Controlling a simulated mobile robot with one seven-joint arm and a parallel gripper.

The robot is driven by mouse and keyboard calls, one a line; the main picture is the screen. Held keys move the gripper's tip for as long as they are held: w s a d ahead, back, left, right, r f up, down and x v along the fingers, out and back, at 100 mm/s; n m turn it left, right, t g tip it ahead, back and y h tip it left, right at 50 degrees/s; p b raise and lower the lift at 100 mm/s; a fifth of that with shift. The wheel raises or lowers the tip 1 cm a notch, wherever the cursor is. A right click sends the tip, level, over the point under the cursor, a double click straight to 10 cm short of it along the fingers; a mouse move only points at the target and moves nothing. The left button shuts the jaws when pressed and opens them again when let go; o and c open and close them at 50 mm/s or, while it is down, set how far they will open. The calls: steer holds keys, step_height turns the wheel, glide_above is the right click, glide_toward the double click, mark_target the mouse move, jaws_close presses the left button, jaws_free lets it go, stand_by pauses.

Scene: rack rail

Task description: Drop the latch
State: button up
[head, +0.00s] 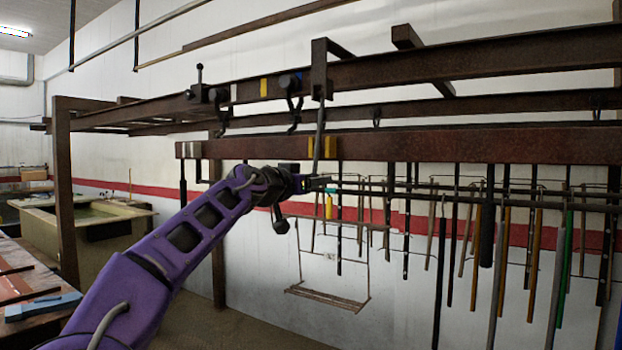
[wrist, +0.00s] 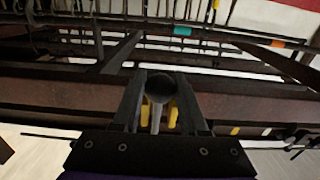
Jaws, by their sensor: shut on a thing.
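A dark bracket (head: 319,68) stands on the upper brown rail. A thin grey rod (head: 319,130) hangs from it, nearly upright with a slight tilt, in front of the lower rail; I take it for the latch handle. My gripper (head: 322,183) is at the rod's lower end. In the wrist view, my gripper (wrist: 161,95) has its two fingers on either side of a dark round knob (wrist: 160,86) with a pale rod beyond it, and is shut on it. The fingers hide part of the knob's sides. Yellow marks (head: 330,147) on the lower rail flank the rod.
The lower brown rail (head: 450,146) runs across just behind the rod. A rack of hanging tools (head: 487,225) fills the right side below it. A short lever with a knob (head: 199,75) stands on the upper rail at left. A workbench (head: 38,305) is at lower left.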

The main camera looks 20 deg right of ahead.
steer(key=shift+p+x, duration=0.85)
steer(key=shift+x, duration=1.3)
steer(key=shift+f, duration=0.2)
steer(key=o, duration=1.1)
steer(key=b+v, duration=0.3)
steer(key=v, duration=0.4)
steer(key=shift+b, duration=0.3)
